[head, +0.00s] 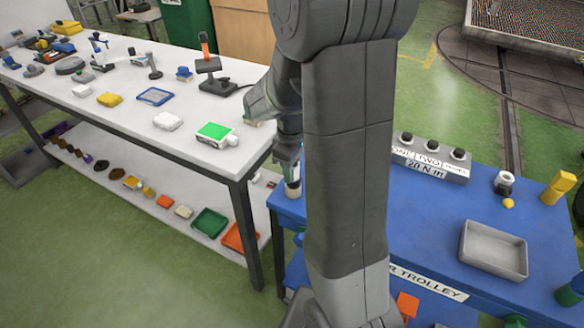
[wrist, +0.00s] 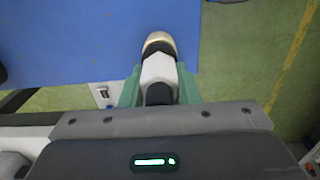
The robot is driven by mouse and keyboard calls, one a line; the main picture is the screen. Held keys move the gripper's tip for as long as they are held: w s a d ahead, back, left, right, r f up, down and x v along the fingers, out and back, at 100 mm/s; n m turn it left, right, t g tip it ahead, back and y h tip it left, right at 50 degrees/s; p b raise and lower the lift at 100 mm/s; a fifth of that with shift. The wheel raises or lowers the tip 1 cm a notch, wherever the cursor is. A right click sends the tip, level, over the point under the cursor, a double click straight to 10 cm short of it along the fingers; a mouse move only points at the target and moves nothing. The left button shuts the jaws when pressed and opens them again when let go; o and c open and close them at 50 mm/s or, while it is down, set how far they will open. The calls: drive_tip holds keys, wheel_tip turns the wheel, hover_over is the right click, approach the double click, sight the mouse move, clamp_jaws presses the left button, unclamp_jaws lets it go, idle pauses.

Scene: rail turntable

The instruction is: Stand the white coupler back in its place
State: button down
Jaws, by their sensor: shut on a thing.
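My gripper (head: 289,166) hangs at the left corner of the blue trolley top (head: 440,215), partly hidden by my own arm in the head view. In the wrist view its two green fingers (wrist: 159,88) are shut on a white coupler (wrist: 158,69). The coupler has a faceted white body, a brass-coloured rounded end and a dark part between the fingers. A small part of it shows under the fingers in the head view (head: 292,190). I cannot tell whether it touches the trolley top.
A grey block (head: 431,166) with several black-topped round parts, marked ONE, TWO and 20 N m, stands on the trolley. A white-and-black part (head: 503,183), a yellow ball (head: 508,203), a yellow block (head: 556,189) and a grey tray (head: 494,250) are right. A cluttered white bench (head: 130,115) stands left.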

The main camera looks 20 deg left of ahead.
drive_tip(key=shift+f, duration=0.35)
drive_tip(key=c, duration=1)
unclamp_jaws()
wheel_tip(320, 180, up, 14)
drive_tip(key=shift+f, duration=0.1)
